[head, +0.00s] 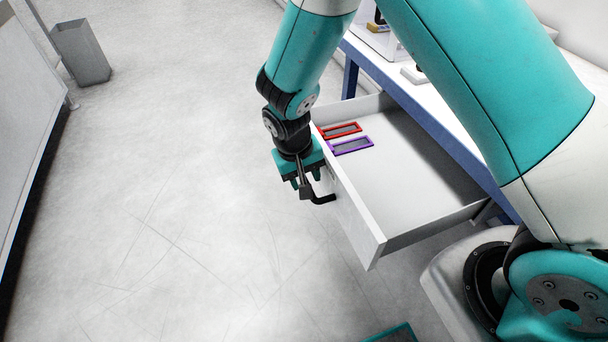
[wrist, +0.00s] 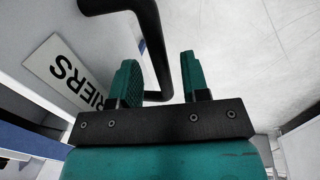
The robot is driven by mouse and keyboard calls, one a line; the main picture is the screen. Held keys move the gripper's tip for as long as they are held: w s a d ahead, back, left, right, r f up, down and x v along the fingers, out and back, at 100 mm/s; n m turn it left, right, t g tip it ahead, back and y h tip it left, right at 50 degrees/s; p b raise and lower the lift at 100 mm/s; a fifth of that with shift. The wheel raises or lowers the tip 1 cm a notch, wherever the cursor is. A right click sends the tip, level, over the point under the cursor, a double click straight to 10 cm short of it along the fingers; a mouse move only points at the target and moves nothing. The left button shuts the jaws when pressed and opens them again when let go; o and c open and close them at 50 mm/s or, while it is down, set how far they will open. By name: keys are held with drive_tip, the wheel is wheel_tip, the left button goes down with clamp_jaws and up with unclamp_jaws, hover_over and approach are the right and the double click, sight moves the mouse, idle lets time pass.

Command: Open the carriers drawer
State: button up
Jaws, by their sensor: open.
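The carriers drawer (head: 425,185) is pulled out from under the bench, with a red frame (head: 340,130) and a purple frame (head: 351,146) lying inside. Its label (wrist: 68,75), partly hidden, reads "RIERS" in the wrist view. The black bar handle (head: 322,199) sticks out from the drawer front; it also shows in the wrist view (wrist: 155,45). My gripper (head: 306,184) is at the drawer front, by the handle. In the wrist view its two teal fingers (wrist: 160,82) are apart, with part of the handle between them. I cannot tell whether either finger touches it.
A white-topped bench with a blue frame (head: 440,132) runs above the drawer. A grey bin (head: 81,52) stands at the far left, near a white panel (head: 22,110). A teal-edged object (head: 393,333) lies at the bottom edge. The floor left of the drawer is clear.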

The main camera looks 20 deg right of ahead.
drive_tip(key=a+r, duration=0.3)
drive_tip(key=r, duration=1.4)
drive_tip(key=s+d+r+n+y+p, duration=0.1)
drive_tip(key=s+r+n+y+p, duration=0.1)
drive_tip(key=s+r, duration=0.5)
drive_tip(key=s+d+r+n+y+p, duration=0.1)
drive_tip(key=s+r+n+y, duration=0.3)
drive_tip(key=s, duration=0.9)
wheel_tip(320, 180, up, 4)
drive_tip(key=shift+s+f+n+p, duration=0.3)
drive_tip(key=shift+n+p, duration=0.2)
drive_tip(key=shift+p, duration=0.35)
drive_tip(key=shift+d, duration=0.15)
